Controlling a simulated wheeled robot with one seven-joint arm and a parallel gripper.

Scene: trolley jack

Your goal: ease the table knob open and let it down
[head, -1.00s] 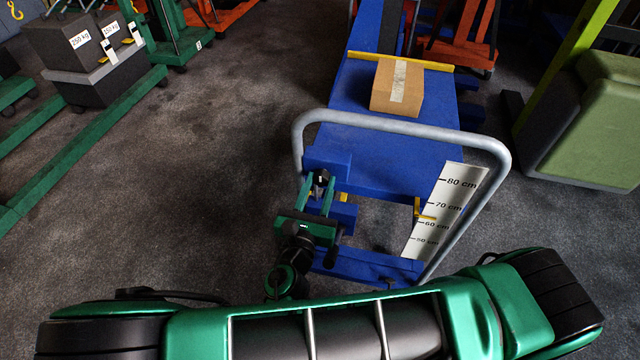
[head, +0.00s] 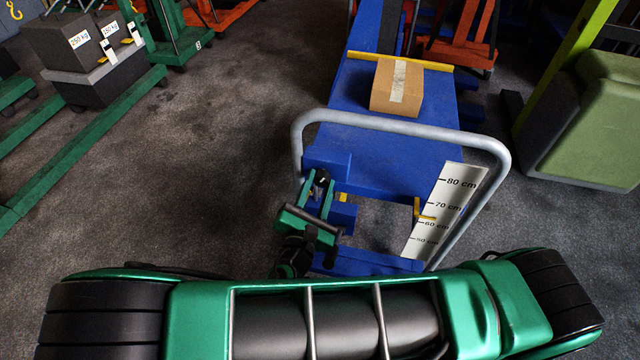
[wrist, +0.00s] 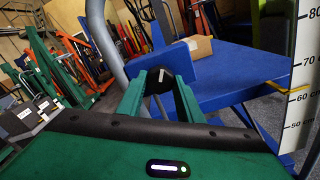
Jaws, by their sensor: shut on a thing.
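The blue lift table (head: 375,150) bears a cardboard box (head: 397,87) on its top. A dark knob (wrist: 158,80) sits at the table's near left corner, by a blue block. My gripper (head: 319,184) is shut on this knob, with its two green fingers on either side of it in the wrist view. The fingers hide part of the knob. A white scale (head: 445,205) marked 50 to 80 cm stands at the table's right. A yellow pointer (head: 421,211) beside it lies between the 60 and 70 marks.
A grey tube handle (head: 400,123) arches over the table's near end, close to my arm. A green cabinet (head: 590,120) stands at the right. Dark weights (head: 75,55) and green rails (head: 80,150) are at the left. The floor left of the table is clear.

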